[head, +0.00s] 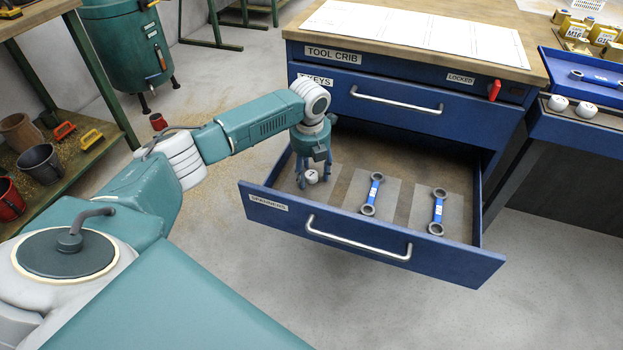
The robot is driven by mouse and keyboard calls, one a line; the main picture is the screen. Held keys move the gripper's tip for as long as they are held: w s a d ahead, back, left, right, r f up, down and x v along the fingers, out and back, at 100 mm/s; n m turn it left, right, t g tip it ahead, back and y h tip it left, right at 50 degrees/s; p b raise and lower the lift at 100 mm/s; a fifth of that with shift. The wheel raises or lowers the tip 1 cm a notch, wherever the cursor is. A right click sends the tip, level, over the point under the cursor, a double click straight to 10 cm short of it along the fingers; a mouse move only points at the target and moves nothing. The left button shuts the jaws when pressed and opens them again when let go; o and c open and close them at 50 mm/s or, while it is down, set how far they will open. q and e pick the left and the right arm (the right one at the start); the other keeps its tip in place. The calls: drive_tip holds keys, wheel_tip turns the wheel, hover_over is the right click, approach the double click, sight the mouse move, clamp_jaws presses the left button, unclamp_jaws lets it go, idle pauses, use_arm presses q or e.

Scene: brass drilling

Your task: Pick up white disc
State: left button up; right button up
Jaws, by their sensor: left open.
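The white disc (311,177) lies in the open lower drawer, on a grey mat at the drawer's left side; a dark mark shows on its top. My left gripper (314,178) points down from above, with its fingers open around or just over the disc. I cannot tell whether the fingers touch it. My right gripper does not show.
The open blue drawer (370,237) also holds two blue wrenches (372,194) (438,212) on grey mats. Its walls surround the gripper. The TOOL CRIB cabinet (430,60) stands behind, its upper drawer closed. Two white round pieces (558,103) (587,110) sit on the right-hand bench.

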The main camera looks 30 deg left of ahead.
use_arm(q)
drive_tip(key=c, duration=1)
